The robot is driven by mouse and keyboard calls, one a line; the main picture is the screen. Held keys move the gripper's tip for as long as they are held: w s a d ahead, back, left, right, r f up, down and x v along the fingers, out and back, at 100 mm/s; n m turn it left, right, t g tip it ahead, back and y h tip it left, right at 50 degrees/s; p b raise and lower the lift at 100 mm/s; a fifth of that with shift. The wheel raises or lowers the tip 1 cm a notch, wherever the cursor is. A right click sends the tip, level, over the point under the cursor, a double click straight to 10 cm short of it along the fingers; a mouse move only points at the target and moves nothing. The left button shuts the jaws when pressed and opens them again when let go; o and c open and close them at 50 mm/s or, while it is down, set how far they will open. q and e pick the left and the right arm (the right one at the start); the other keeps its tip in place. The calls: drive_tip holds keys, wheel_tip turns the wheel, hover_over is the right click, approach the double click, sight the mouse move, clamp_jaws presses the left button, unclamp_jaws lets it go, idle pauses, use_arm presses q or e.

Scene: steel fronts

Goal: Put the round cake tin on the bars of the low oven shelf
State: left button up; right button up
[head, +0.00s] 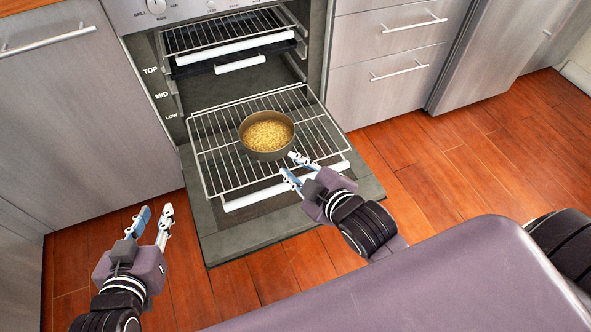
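My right gripper (294,167) is at the near right side of the tin. Its fingers are apart with nothing seen between them; one tip is close to the tin's side, and I cannot tell whether it touches. My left gripper (156,212) is open and empty over the floor, left of the oven door.
The oven door (250,232) is folded down under the drawn-out shelf. Inside the oven are a top rack (205,38) and a dark tray (190,69) below it, with TOP, MID and LOW labels at left. Steel cabinets and drawers (385,62) flank the oven. Wooden floor (440,170) is clear at right.

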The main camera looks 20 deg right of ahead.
drive_tip(key=s+m, duration=0.1)
drive_tip(key=m, duration=0.1)
drive_tip(key=s+r+m, duration=0.1)
drive_tip(key=m, duration=0.2)
drive_tip(key=s+r+m, duration=0.1)
drive_tip(key=m, duration=0.2)
drive_tip(key=shift+a+r, duration=0.25)
drive_tip(key=shift+a, duration=0.1)
